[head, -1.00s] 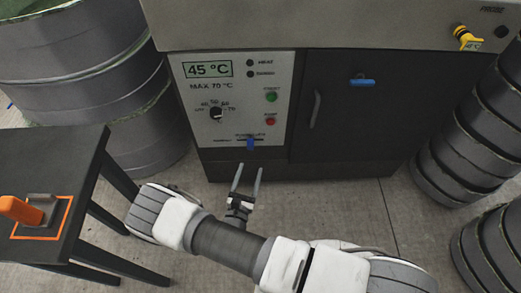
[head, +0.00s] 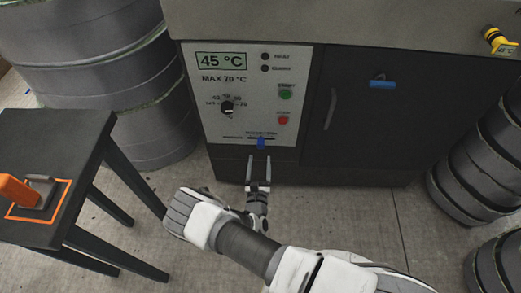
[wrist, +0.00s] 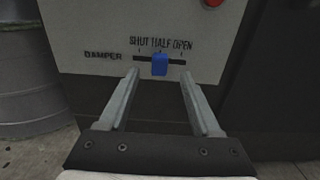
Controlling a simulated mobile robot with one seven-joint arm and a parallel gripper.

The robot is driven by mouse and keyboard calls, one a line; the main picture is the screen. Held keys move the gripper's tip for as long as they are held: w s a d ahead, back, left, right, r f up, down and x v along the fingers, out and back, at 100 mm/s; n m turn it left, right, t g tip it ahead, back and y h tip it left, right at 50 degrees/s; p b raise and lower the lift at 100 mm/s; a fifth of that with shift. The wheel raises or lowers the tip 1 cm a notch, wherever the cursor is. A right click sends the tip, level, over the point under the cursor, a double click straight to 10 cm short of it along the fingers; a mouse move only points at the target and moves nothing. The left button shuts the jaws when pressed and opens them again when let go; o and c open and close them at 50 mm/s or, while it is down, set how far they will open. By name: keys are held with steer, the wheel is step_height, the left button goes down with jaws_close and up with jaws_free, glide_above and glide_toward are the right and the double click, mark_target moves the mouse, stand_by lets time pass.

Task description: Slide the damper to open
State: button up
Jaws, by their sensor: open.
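The damper's blue slider knob (head: 261,143) sits on a slot low on the oven's pale control panel. In the wrist view the blue knob (wrist: 159,64) stands near the middle of its slot, under the word HALF, between SHUT on the left and OPEN on the right. My gripper (head: 259,157) is open and just in front of and below the knob. In the wrist view the fingers (wrist: 158,78) point at the panel on either side of the knob, with gaps on both sides. Nothing is held.
The panel has a display (head: 221,61) reading 45 °C, a dial (head: 227,108), a green button (head: 286,93) and a red button (head: 283,119). A black table (head: 60,150) stands at left.

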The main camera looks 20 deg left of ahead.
mark_target(261, 145)
steer(key=b+x, duration=0.1)
steer(key=x, duration=0.5)
steer(key=shift+w, duration=0.25)
steer(key=shift+c, duration=0.2)
jaws_close()
stand_by(1.0)
